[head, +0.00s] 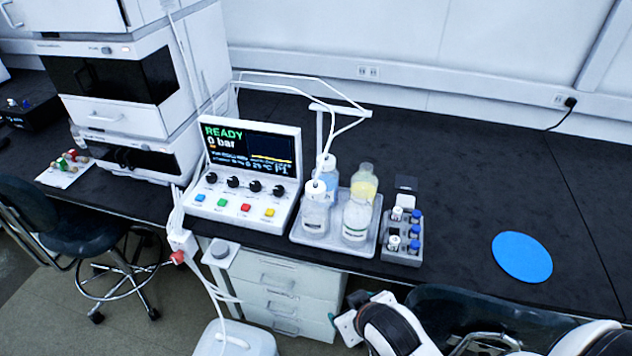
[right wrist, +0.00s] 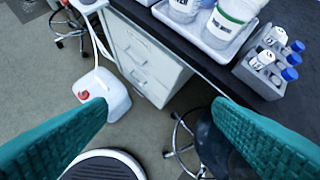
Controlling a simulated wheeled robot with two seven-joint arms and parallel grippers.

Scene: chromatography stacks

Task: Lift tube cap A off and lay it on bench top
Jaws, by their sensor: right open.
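A grey rack (head: 403,257) near the bench's front edge holds small tubes with blue caps (head: 415,230) and white labelled pieces (head: 393,243). The rack (right wrist: 262,82) and blue caps (right wrist: 289,74) also show at the upper right of the right wrist view. The lettering is too small to tell which cap is A. My right gripper (head: 345,316) is low in front of the bench edge, left of the rack and apart from it. Its teal fingers are spread and empty in the right wrist view (right wrist: 160,106). My left gripper is out of view. The black bench top (head: 455,215) has bare space.
A tray (head: 362,247) of bottles stands just left of the rack, beside a control box (head: 245,175) with tubing. A blue disc (head: 522,257) lies to the right. Drawers (head: 285,290) and a dark chair (head: 480,312) are below the bench edge.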

